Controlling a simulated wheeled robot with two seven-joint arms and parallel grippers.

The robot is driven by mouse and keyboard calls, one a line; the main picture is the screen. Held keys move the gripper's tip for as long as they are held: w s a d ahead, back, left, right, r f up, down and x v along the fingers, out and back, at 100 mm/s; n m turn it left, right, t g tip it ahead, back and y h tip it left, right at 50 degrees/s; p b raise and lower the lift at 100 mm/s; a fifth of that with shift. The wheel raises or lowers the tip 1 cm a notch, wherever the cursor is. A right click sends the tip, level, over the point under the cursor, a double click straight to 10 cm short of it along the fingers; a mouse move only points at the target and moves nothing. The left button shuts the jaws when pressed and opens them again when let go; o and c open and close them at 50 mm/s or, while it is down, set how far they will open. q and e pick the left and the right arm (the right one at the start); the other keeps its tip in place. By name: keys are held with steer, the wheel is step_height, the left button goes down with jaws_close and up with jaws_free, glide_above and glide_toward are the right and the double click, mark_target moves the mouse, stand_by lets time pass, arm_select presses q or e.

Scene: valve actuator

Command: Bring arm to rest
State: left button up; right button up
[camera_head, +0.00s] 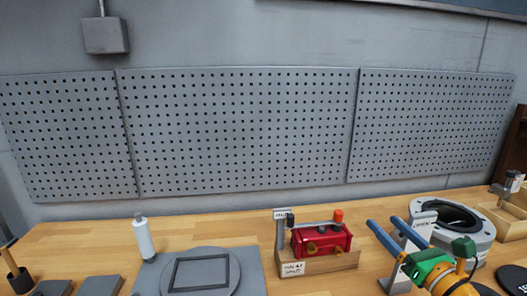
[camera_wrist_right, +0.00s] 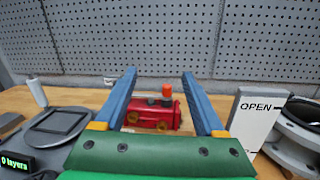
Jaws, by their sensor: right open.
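My right gripper (camera_head: 383,221) comes in from the lower right of the head view. Its two blue fingers are apart, with nothing seen between them. In the right wrist view the gripper (camera_wrist_right: 159,73) points toward the pegboard wall. A red actuator (camera_head: 322,240) with an orange-red knob sits on a wooden block on the bench, left of the fingers in the head view. The red actuator (camera_wrist_right: 150,118) also shows in the wrist view, beyond and between the fingers, with no clear contact. My left gripper is not in view.
A round grey flange (camera_head: 481,239) stands right of my gripper, beside a white OPEN sign (camera_wrist_right: 252,124). A white bottle (camera_head: 144,238) and a grey plate with a square frame (camera_head: 200,271) are at left. Pegboards (camera_head: 240,130) line the back wall. Bare bench lies between plate and wall.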

steer(key=s+d+f+m+g+h, duration=0.15)
steer(key=s+f+m+h, duration=0.4)
steer(key=m, duration=0.95)
steer(key=s+d+f+m+g+h, duration=0.1)
steer(key=s+f+m+g+h, duration=0.45)
steer(key=m, duration=1.05)
steer(key=s+a+f+m+g+y, duration=0.2)
steer(key=s+a+f+g+y, duration=0.15)
steer(key=s+a+f, duration=0.45)
steer(key=s+a+f+m+g+y, duration=0.3)
steer(key=s+a+f+g, duration=0.25)
steer(key=s+f, duration=0.4)
steer(key=s+b+x, duration=0.2)
steer(key=b+x, duration=0.1)
steer(key=x, duration=0.7)
steer(key=s+d+f+b+x, duration=0.1)
steer(key=s+b+x, duration=0.1)
steer(key=x, duration=0.9)
arm_select(q)
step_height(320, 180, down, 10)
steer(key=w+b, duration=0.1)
steer(key=b, duration=0.4)
arm_select(e)
steer(key=s+d+f+g, duration=0.1)
steer(key=s+d+f, duration=0.1)
steer(key=s+f, duration=1.2)
steer(key=shift+f+n, duration=0.3)
steer(key=shift+f, duration=0.6)
